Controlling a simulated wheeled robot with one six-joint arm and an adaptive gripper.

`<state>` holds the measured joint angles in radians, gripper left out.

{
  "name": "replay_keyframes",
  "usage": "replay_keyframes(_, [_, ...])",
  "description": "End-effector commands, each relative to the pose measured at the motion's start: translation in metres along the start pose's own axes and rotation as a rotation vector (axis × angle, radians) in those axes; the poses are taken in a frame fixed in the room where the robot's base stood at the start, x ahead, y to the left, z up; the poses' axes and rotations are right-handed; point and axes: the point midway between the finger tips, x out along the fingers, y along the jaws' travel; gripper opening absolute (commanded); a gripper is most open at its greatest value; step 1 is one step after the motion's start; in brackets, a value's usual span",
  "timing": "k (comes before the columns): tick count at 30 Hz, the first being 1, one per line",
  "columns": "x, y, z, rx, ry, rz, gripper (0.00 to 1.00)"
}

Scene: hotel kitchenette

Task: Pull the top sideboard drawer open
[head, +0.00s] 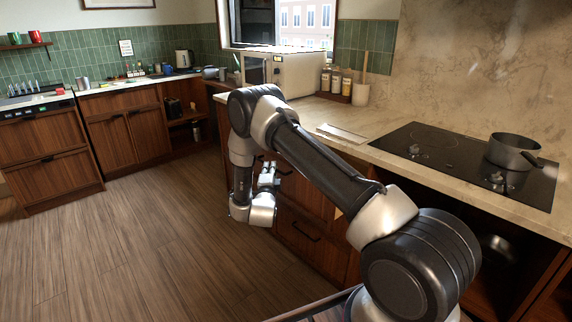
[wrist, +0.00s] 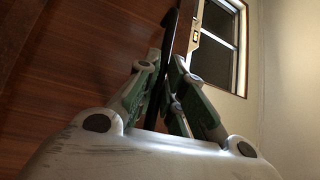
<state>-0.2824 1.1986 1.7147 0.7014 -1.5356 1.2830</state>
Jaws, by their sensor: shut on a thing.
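My gripper (head: 268,174) is at the front of the wooden sideboard under the stone worktop, partly hidden by my arm in the head view. In the wrist view my gripper (wrist: 167,72) has its fingers closed around a dark bar handle (wrist: 169,22). The handle runs along a brown wooden drawer front (wrist: 90,70), which fills the left of that view. In the head view the top drawer is mostly behind my arm, so I cannot tell how far it stands open. A lower drawer (head: 312,240) with a dark handle is below it and looks closed.
A black hob (head: 440,150) with a grey pot (head: 513,150) is on the worktop (head: 400,112) at right. A white microwave (head: 290,72) and jars stand farther back. The wooden floor (head: 130,240) left of my gripper is clear.

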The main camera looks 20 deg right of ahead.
Motion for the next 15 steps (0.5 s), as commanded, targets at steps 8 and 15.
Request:
replay_keyframes(8, [-0.055,-0.014,0.055,-0.001,-0.005,0.003,0.0])
replay_keyframes(15, [-0.092,-0.024,0.091,-0.001,-0.003,0.003,0.0])
